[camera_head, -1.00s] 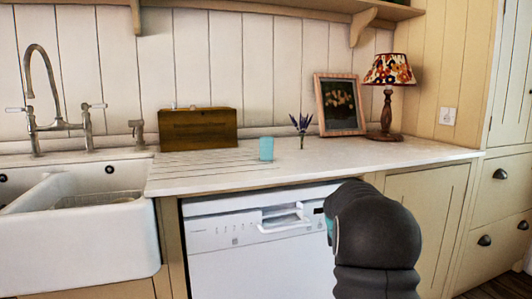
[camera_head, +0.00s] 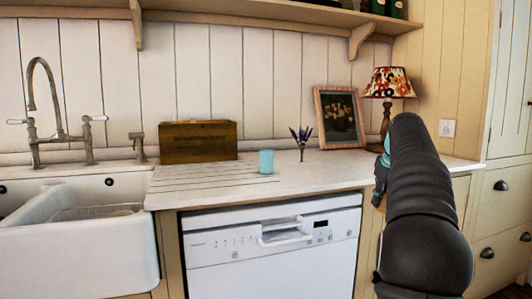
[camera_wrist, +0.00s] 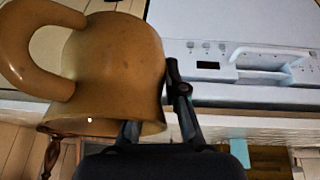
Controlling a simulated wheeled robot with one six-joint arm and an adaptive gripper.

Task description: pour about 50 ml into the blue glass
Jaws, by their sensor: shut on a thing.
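The blue glass (camera_head: 266,162) stands upright on the worktop, right of the wooden box. It also shows at the bottom of the wrist view (camera_wrist: 240,152), where the scene appears upside down. In the wrist view my gripper (camera_wrist: 155,125) is shut on a brown jug (camera_wrist: 115,60), with its dark fingers at the jug's flared edge. The jug's handle is at the upper left. Its contents are not visible. The jug is apart from the glass, which is to the left in the head view.
The white worktop (camera_head: 300,172) has free room around the glass. A wooden box (camera_head: 198,142), a lavender vase (camera_head: 301,142), a framed picture (camera_head: 340,118) and a lamp (camera_head: 388,84) stand along the back. A sink (camera_head: 100,225) is at left, a dishwasher (camera_head: 270,255) below.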

